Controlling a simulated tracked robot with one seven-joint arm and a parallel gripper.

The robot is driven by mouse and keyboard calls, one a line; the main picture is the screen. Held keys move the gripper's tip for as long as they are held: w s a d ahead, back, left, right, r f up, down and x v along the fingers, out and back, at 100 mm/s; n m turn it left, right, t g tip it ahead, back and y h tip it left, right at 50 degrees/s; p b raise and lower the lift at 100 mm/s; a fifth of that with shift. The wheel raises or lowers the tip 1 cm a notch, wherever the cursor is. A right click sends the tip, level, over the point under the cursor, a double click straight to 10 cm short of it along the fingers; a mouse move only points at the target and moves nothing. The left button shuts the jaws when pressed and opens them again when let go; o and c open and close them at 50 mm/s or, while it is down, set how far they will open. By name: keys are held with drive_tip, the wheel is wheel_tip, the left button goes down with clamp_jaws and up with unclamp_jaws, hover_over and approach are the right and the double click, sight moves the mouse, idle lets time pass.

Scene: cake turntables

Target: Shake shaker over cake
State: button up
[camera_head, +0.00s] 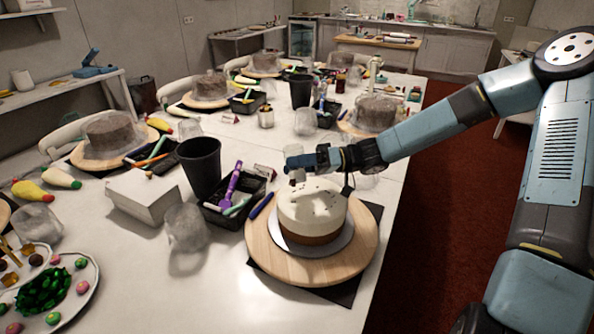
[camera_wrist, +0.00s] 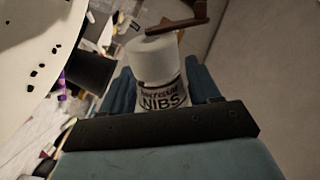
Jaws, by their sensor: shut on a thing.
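A round cake (camera_head: 312,210) with white icing over a brown base stands on a wooden turntable (camera_head: 358,250). Small dark specks lie on its white top, and the cake also shows in the wrist view (camera_wrist: 30,55). My gripper (camera_head: 296,165) is above the back of the cake. It is shut on the shaker (camera_wrist: 158,75), a pale container with a dark label reading "NIBS", held between the blue fingers. In the head view the shaker (camera_head: 297,176) is small and partly hidden by my gripper. I cannot tell its exact tilt.
Left of the turntable are a black tray (camera_head: 213,215) with tools, a black cup (camera_head: 200,165), a clear cup (camera_head: 187,228) and a white box (camera_head: 145,195). A plate of sweets (camera_head: 75,310) is at the front left. Other cakes stand farther back. The table front is clear.

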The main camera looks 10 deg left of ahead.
drive_tip(key=shift+s+d+f, duration=0.2)
drive_tip(key=shift+s+f, duration=0.25)
drive_tip(key=shift+s, duration=0.1)
drive_tip(key=shift+r+n, duration=0.1)
drive_tip(key=shift+n, duration=0.2)
drive_tip(key=shift+w+a+r, duration=0.15)
drive_tip(key=shift+w+r, duration=0.25)
drive_tip(key=shift+r, duration=0.05)
drive_tip(key=shift+s+d+f, duration=0.2)
drive_tip(key=shift+s+f, duration=0.25)
drive_tip(key=shift+f, duration=0.05)
drive_tip(key=shift+s+r+n, duration=0.1)
drive_tip(key=shift+n, duration=0.2)
